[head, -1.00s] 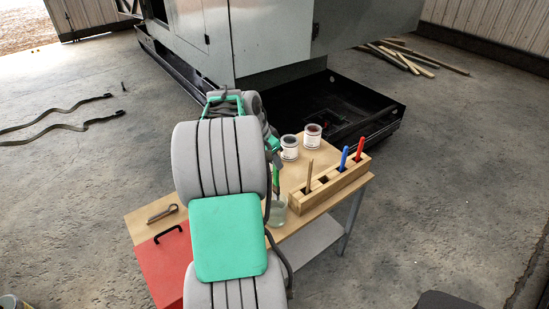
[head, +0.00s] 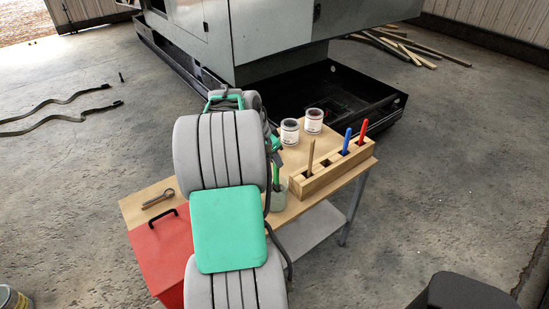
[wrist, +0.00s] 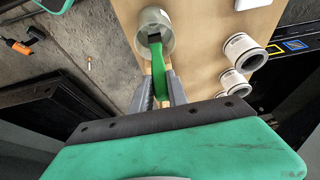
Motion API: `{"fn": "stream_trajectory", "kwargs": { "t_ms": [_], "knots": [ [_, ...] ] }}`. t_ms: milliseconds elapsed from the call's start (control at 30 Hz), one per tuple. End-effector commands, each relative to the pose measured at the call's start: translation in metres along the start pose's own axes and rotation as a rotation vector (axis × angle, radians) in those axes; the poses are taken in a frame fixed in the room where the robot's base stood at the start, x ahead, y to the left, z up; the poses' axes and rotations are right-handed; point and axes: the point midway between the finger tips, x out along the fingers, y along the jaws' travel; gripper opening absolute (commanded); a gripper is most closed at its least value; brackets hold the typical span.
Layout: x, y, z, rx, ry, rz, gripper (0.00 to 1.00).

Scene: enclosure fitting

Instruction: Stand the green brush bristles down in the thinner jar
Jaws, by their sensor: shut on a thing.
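The green brush (wrist: 160,72) is between the fingers of my gripper (wrist: 162,95), which is shut on its handle. In the wrist view its dark end points away from my gripper and lies within the rim of the thinner jar (wrist: 166,18); how deep it reaches is hidden. In the head view the green handle (head: 276,176) stands roughly upright above the glass jar (head: 278,200), its lower part overlapping the jar. My arm hides the gripper and part of the jar there.
A wooden rack (head: 325,180) holding brown, blue and red handles stands right of the jar on the wooden table (head: 147,196). Two cans (head: 289,133) (head: 313,121) stand behind. A red box (head: 163,250) and a metal pin (head: 159,198) are at left.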

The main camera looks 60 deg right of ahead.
Motion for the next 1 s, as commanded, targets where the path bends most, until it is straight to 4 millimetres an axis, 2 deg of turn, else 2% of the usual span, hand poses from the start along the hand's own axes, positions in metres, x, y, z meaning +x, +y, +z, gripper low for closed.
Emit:
{"fn": "stream_trajectory", "kwargs": {
  "t_ms": [133, 167, 467, 767, 867, 1000],
  "knots": [
    [-0.001, 0.0, 0.0, 0.0, 0.0, 0.0, 0.0],
    [-0.001, 0.0, 0.0, 0.0, 0.0, 0.0, 0.21],
    [-0.001, 0.0, 0.0, 0.0, 0.0, 0.0, 0.45],
    [-0.005, -0.001, 0.0, -0.001, 0.0, -0.001, 0.45],
    [-0.021, -0.001, -0.001, 0.0, 0.002, -0.004, 0.45],
    [-0.051, -0.002, 0.0, 0.0, 0.002, -0.005, 0.45]
  ]
}}
